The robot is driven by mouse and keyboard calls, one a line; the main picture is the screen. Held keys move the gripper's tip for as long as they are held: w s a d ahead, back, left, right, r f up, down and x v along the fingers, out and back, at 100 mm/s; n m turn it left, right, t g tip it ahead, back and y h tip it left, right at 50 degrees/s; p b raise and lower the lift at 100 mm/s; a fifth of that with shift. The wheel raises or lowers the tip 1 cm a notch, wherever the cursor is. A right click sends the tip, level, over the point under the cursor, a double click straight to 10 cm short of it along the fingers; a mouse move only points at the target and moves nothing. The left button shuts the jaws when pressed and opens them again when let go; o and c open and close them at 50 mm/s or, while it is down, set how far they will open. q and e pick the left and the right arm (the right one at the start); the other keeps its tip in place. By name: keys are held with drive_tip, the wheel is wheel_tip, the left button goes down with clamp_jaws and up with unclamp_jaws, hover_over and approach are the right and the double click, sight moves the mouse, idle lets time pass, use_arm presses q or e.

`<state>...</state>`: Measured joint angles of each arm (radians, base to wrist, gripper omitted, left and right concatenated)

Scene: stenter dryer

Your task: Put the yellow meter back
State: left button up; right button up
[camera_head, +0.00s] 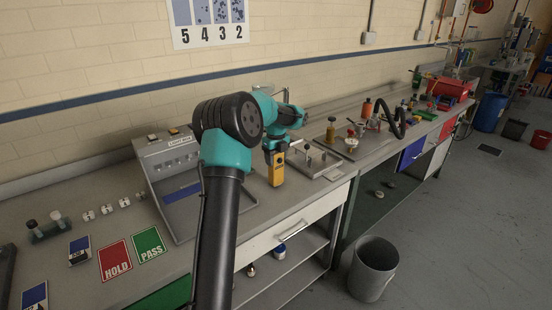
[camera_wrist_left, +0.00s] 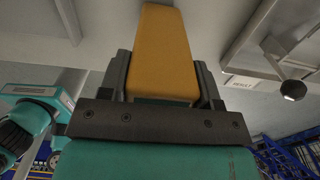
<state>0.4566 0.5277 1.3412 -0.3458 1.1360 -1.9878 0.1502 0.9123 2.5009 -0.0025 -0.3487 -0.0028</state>
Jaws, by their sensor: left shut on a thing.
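The yellow meter (camera_head: 277,170) hangs upright in my left gripper (camera_head: 275,148), above the bench near its front edge. My left gripper is shut on it. In the left wrist view the yellow meter (camera_wrist_left: 163,50) sits between the two dark fingers of my left gripper (camera_wrist_left: 165,85). The meter appears clear of the bench top, though the exact gap is hard to judge. My right gripper is not seen in the head view.
A light box (camera_head: 172,165) stands left of the meter. Red HOLD (camera_head: 115,261) and green PASS (camera_head: 147,245) cards lie at the bench's left. A grey bin (camera_head: 373,268) stands on the floor.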

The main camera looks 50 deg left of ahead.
use_arm(q)
drive_tip(key=o, duration=1)
wheel_tip(320, 180, up, 12)
drive_tip(key=shift+r, duration=0.1)
idle(0.5)
